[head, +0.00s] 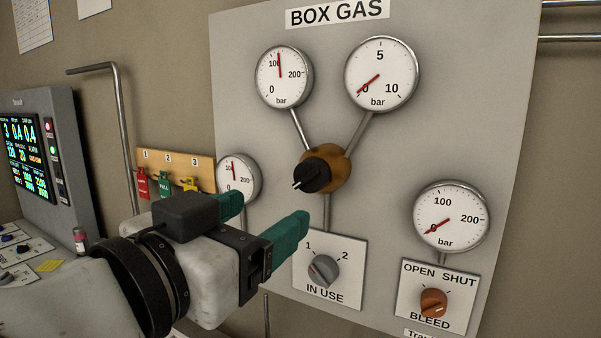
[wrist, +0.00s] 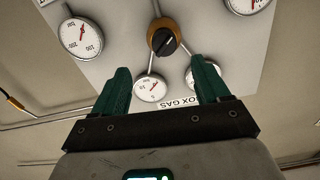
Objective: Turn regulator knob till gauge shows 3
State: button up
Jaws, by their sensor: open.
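The regulator (head: 336,172) is a brass body with a black knob (head: 314,174) on the grey panel; the knob's white mark points lower left. The 0–10 bar gauge (head: 381,74), joined to it by a pipe at upper right, has its red needle at 0. The 0–200 bar gauge (head: 284,77) at upper left reads a little above 100. My gripper (head: 271,207) is open, its green fingers apart and empty, below and left of the knob. In the wrist view, which is upside down, the knob (wrist: 164,40) lies beyond the fingertips (wrist: 159,66), not between them.
An IN USE selector (head: 323,270) is below the regulator. An orange BLEED knob (head: 434,303) and its gauge (head: 451,216) are at lower right. A small gauge (head: 239,178) and a tag board (head: 176,166) are left, beyond my gripper. A monitor (head: 50,165) stands far left.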

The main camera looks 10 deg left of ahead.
aim_at(304, 182)
jog(key=p+x, duration=0.1)
jog(key=x, duration=0.2)
jog(key=p+x, duration=0.1)
jog(key=x, duration=0.3)
jog(key=r+p+x, duration=0.1)
jog(key=x, duration=0.3)
jog(key=shift+a+p, duration=0.25)
jog(key=shift+p, duration=0.15)
jog(key=c, duration=1)
jog(key=shift+c, duration=0.2)
jog(key=shift+f+m+b, duration=0.15)
jog(key=shift+m+b, duration=0.15)
jog(key=shift+b, duration=0.35)
